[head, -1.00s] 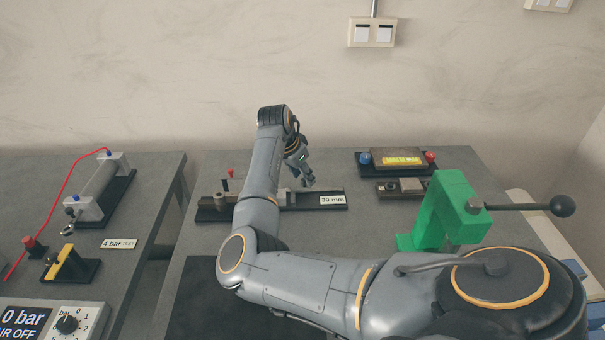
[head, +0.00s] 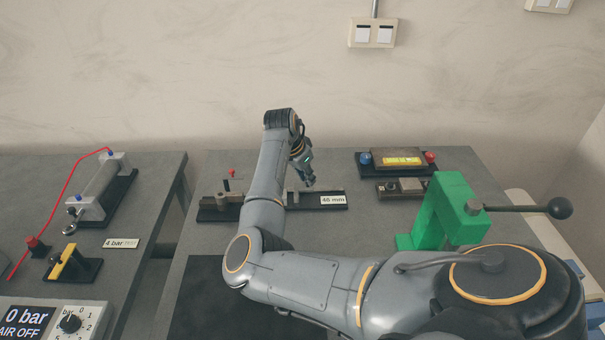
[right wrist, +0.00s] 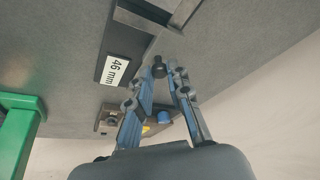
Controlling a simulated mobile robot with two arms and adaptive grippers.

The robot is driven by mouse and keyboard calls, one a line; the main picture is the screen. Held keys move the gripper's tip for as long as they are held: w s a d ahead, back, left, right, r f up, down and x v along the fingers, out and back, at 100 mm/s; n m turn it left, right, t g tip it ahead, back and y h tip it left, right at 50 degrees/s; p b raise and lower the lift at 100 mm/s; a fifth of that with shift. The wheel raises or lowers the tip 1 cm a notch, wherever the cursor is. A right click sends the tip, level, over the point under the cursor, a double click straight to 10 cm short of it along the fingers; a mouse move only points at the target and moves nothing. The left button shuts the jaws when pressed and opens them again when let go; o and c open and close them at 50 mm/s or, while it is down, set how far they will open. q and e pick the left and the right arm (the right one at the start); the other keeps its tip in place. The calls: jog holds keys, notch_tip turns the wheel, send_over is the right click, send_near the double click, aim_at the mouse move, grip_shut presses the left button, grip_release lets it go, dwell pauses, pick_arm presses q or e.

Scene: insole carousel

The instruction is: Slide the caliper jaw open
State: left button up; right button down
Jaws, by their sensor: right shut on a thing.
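The caliper lies along the far part of the right table, and its dark base with the display (head: 332,200) reads 46 mm. Its left part with a small red-topped pin (head: 231,174) shows beside my arm; the middle is hidden behind the arm. My right gripper (head: 308,182) points down at the sliding jaw side, just above the display. In the right wrist view the caliper display (right wrist: 115,70) also reads 46 mm. There my right gripper (right wrist: 163,72) is shut on a small dark knob (right wrist: 158,65) beside the caliper's bar. My left gripper is not in view.
A green press (head: 445,212) with a long lever stands to the right. A box with a lit yellow display (head: 402,160) and a small block fixture (head: 410,186) are behind it. A cylinder stand (head: 100,188) is on the left table.

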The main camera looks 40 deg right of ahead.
jog(key=shift+s+d+r+p, duration=0.15)
jog(key=shift+s+d+p, duration=0.15)
jog(key=shift+s+d, duration=0.25)
jog(key=shift+d+f, duration=0.2)
jog(key=c, duration=1.6)
grip_release()
jog(key=o, duration=0.3)
jog(key=shift+s+d, duration=0.1)
jog(key=shift+s, duration=0.05)
jog(key=shift+r, duration=0.2)
jog(key=v, duration=1.1)
jog(key=shift+r, duration=0.3)
jog(key=shift+a+f, duration=0.1)
jog(key=shift+a, duration=0.15)
